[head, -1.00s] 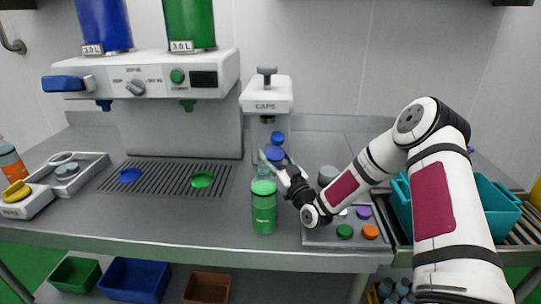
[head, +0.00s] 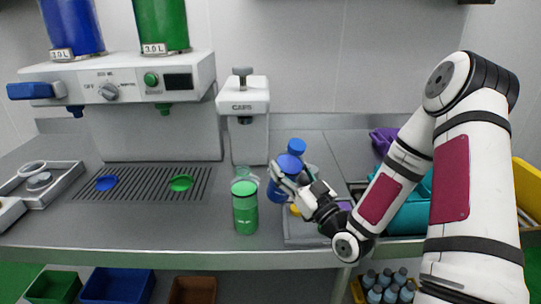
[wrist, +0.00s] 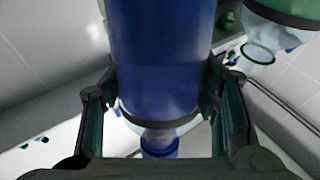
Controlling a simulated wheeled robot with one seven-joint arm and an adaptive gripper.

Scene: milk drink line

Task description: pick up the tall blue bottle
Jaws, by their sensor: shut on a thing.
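The tall blue bottle (head: 276,190) is just right of and behind the green bottle in the head view, leaning a little with its blue top to the right. My gripper (head: 287,178) is shut on it around the upper body. In the wrist view the bottle's blue side (wrist: 160,60) fills the middle, with a finger on each side. The gripper covers part of the bottle, and I cannot tell whether its base touches the counter.
The green bottle (head: 245,210) stands close by at left. The caps dispenser (head: 243,100) is behind. A tray (head: 300,232) lies under my arm, and a teal crate (head: 408,212) is at right. The drip grille (head: 150,180) is at left.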

